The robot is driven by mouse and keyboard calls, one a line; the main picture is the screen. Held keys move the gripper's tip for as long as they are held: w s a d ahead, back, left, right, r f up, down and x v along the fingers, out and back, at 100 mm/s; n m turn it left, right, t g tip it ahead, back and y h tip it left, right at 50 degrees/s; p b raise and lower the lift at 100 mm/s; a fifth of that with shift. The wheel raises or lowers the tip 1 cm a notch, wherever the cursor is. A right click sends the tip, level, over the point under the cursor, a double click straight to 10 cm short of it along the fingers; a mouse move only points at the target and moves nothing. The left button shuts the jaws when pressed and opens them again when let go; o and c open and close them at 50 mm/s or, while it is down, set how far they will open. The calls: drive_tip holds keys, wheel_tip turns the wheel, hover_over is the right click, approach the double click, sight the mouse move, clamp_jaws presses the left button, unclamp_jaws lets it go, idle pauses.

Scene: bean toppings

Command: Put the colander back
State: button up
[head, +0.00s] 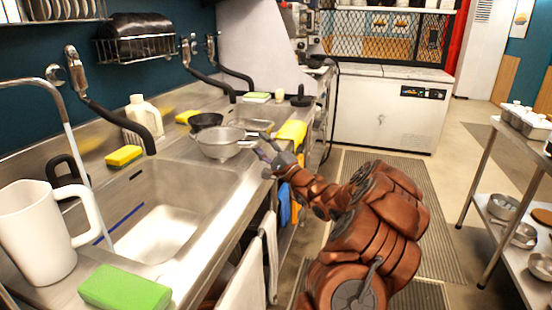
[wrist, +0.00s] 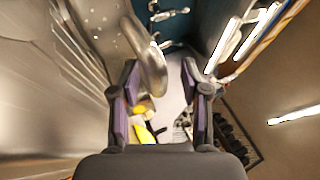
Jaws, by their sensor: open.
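The metal colander (head: 218,147) sits upright on the steel counter beyond the sink basin, in the head view. Its perforated side (wrist: 100,30) fills the upper left of the wrist view. A rounded metal handle (wrist: 152,68) projects from it. My gripper (head: 265,147) is at the colander's right side, close to the handle. In the wrist view my gripper (wrist: 160,75) is open, and the handle appears between the fingers, nearer the left one. I cannot tell whether they touch.
A dark pan (head: 205,121) stands just behind the colander. A yellow cloth (head: 291,132) lies beside my gripper on the counter edge. The sink basin (head: 160,205), white pitcher (head: 35,235) and green sponge (head: 124,288) are nearer. A shelf rack with bowls (head: 503,207) stands right; the floor between is open.

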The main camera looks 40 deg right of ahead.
drive_tip(key=a+v, duration=0.1)
drive_tip(key=v, duration=1)
drive_tip(key=shift+d+b, duration=0.4)
drive_tip(key=shift+d, duration=0.1)
drive_tip(key=shift+r, duration=0.15)
